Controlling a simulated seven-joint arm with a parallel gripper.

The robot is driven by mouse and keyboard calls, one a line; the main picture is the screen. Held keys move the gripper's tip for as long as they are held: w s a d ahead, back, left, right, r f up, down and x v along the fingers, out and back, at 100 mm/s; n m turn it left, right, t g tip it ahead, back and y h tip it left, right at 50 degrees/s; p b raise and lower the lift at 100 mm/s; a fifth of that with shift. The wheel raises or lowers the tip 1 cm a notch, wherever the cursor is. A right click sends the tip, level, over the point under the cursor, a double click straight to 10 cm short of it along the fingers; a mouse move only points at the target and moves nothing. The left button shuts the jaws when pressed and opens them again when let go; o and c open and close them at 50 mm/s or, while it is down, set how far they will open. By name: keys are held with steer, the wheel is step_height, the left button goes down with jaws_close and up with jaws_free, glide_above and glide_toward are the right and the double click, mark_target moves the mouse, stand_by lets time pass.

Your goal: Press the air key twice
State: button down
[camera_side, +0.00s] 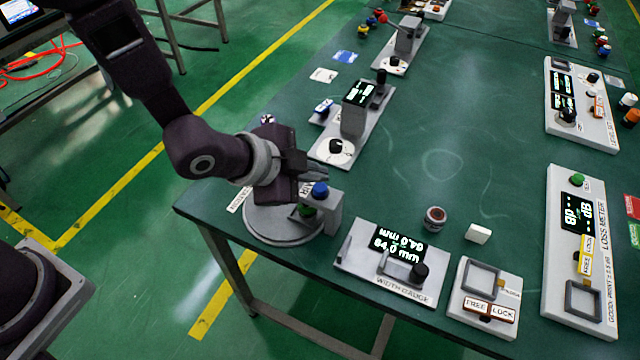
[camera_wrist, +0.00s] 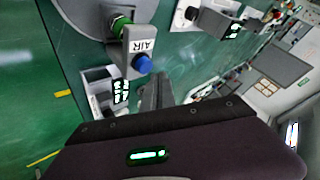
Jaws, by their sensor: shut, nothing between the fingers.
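The air key is a blue round button (camera_side: 320,189) on top of a grey post (camera_side: 332,213) at the edge of a round grey base. In the wrist view the blue button (camera_wrist: 142,64) sits beside a white "AIR" label (camera_wrist: 148,46). My gripper (camera_side: 322,173) is shut and empty, with its fingertips close to the button and just above it in the side view. In the wrist view the shut fingers (camera_wrist: 158,84) lie just below and right of the button. I cannot tell whether they touch it.
A green knob (camera_side: 307,210) is on the same post's side. The width gauge (camera_side: 392,262) stands to the right, with a FREE/LOCK unit (camera_side: 484,300) beyond it. A grey device with a display (camera_side: 352,120) stands behind. The middle of the green table (camera_side: 450,150) is clear.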

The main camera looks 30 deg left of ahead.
mark_target(315, 189)
steer(key=shift+f, duration=0.1)
stand_by(0.3)
steer(key=shift+f, duration=0.3)
steer(key=shift+f, duration=0.55)
stand_by(0.6)
steer(key=shift+r, duration=0.95)
steer(key=shift+r, duration=2.5)
stand_by(0.5)
